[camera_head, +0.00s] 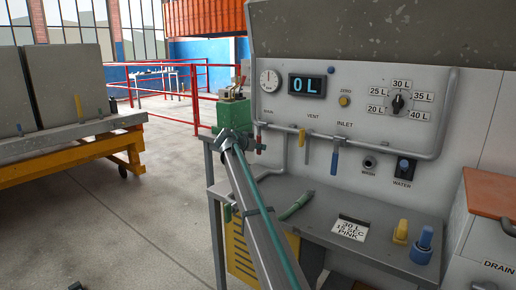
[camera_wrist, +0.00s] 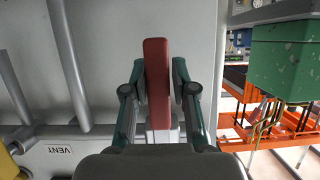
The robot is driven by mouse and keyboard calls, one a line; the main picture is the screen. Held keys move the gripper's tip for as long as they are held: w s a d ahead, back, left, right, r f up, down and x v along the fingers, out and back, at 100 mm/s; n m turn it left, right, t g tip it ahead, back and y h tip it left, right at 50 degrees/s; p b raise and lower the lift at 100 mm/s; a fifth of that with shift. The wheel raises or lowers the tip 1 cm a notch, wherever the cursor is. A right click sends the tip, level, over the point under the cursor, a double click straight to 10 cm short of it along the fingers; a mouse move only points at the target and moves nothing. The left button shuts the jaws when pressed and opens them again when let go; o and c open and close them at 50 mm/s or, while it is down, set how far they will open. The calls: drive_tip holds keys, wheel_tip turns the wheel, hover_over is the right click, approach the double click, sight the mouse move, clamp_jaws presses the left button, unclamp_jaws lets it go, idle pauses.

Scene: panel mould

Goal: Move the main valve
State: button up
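The main valve is on the white panel under the MAIN label (camera_head: 268,112). Its red handle (camera_wrist: 157,80) stands upright in the wrist view, and a small red bit shows in the head view (camera_head: 260,147). My gripper (camera_wrist: 158,70) has one finger close along each side of the handle. Both fingers appear to touch it. In the head view my arm reaches up to the panel's left end, and the fingers are too small to make out clearly.
A grey pipe (camera_head: 367,149) runs along the panel. A green block (camera_head: 234,113) stands close on the left. A bench (camera_head: 330,205) lies below, with a card (camera_head: 350,229).

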drive_tip(key=shift+o, duration=1.4)
drive_tip(key=v, duration=1.2)
